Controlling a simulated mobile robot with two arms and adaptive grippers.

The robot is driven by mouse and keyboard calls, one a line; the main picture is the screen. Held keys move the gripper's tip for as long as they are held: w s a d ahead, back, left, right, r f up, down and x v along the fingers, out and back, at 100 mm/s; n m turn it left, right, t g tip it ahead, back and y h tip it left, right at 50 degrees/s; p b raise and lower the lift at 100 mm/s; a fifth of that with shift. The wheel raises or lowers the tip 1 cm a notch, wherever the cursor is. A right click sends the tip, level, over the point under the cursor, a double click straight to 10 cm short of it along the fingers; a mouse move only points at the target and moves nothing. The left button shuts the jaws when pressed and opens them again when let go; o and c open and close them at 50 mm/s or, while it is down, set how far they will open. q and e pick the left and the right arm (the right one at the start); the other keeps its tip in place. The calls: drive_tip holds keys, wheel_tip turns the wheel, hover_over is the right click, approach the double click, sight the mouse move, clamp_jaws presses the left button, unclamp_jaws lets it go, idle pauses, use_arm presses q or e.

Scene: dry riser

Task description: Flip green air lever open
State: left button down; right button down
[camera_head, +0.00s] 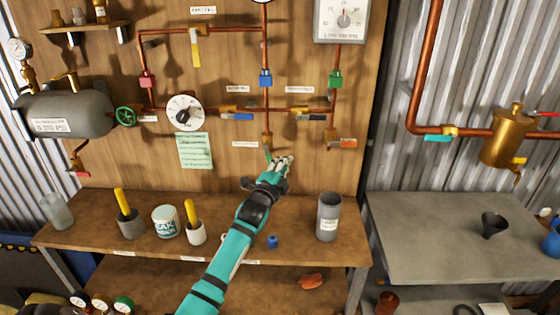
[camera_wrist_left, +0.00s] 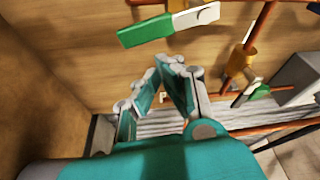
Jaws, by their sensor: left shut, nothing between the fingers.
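The green air lever (camera_head: 268,154) hangs below a brass valve (camera_head: 267,140) at the lower end of the middle copper pipe, on the wooden board. My left gripper (camera_head: 284,161) is right beside its lower end, just to the right in the head view. In the left wrist view the green lever (camera_wrist_left: 146,31) with its pale metal shank lies above the fingertips, with a visible gap in the picture. My left gripper (camera_wrist_left: 170,62) is shut, with its fingertips together and nothing between them. Whether it touches the lever cannot be told. My right gripper is not in view.
A blue lever (camera_head: 237,117) and an orange lever (camera_head: 343,143) flank the valve on the board. Below, the wooden bench (camera_head: 90,207) holds a grey cylinder (camera_head: 328,217), a white tin (camera_head: 165,221) and yellow-handled tools in cups. A grey table (camera_head: 425,240) stands at the right.

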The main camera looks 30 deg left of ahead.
use_arm(q)
drive_tip(key=shift+s+a+f, duration=0.1)
drive_tip(key=shift+s+a, duration=0.3)
drive_tip(key=shift+a, duration=0.15)
drive_tip(key=m+p, duration=0.1)
drive_tip(key=s+a+f+m+g+p, duration=0.1)
drive_tip(key=m, duration=0.1)
drive_tip(key=shift+a+p, duration=0.3)
